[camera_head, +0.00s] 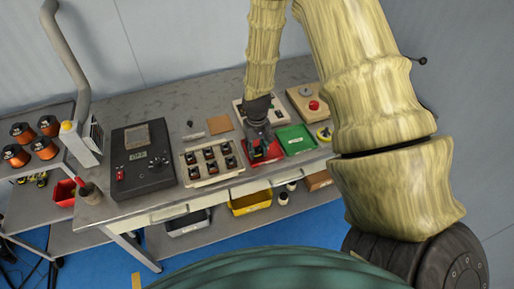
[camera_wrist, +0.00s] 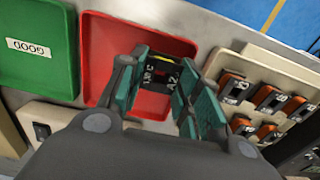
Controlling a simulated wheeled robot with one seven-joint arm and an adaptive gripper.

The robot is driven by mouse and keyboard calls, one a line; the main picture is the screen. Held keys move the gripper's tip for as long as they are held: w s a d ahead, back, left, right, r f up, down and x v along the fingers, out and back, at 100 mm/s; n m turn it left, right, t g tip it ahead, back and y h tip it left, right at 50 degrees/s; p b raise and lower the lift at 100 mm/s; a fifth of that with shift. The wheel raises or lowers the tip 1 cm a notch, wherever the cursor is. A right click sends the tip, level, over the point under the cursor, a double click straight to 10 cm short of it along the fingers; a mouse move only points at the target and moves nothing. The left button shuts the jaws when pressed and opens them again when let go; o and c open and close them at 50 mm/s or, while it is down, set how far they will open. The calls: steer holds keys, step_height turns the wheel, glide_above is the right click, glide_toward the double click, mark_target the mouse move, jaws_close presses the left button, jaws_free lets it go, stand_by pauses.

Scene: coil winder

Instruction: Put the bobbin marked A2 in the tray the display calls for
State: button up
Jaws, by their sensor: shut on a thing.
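The bobbin marked A2 (camera_wrist: 158,76) is dark with a yellow edge, and its label shows in the wrist view. My gripper (camera_wrist: 163,88) is shut on it with teal pads on both sides. The bobbin is over the red tray (camera_wrist: 103,42), inside its outline; whether it touches the floor is unclear. In the head view my gripper (camera_head: 261,150) is at the red tray (camera_head: 277,152) and hides most of the bobbin. The green tray (camera_head: 296,139), labelled GOOD in the wrist view (camera_wrist: 38,50), is beside it. The black tester's display (camera_head: 139,159) is too small to read surely.
A rack (camera_head: 199,182) of several bobbins stands left of the red tray, close to my gripper in the wrist view (camera_wrist: 262,65). A board with a red button (camera_head: 314,105) is at the right. Orange wire spools (camera_head: 15,155) sit on the left shelf.

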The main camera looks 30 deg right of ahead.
steer(key=shift+f, duration=0.65)
steer(key=o, duration=1)
steer(key=shift+o, duration=0.2)
steer(key=shift+r, duration=0.15)
steer(key=shift+r, duration=0.7)
step_height(320, 180, up, 12)
steer(key=b, duration=0.3)
steer(key=shift+f+b, duration=0.15)
steer(key=shift+b, duration=0.15)
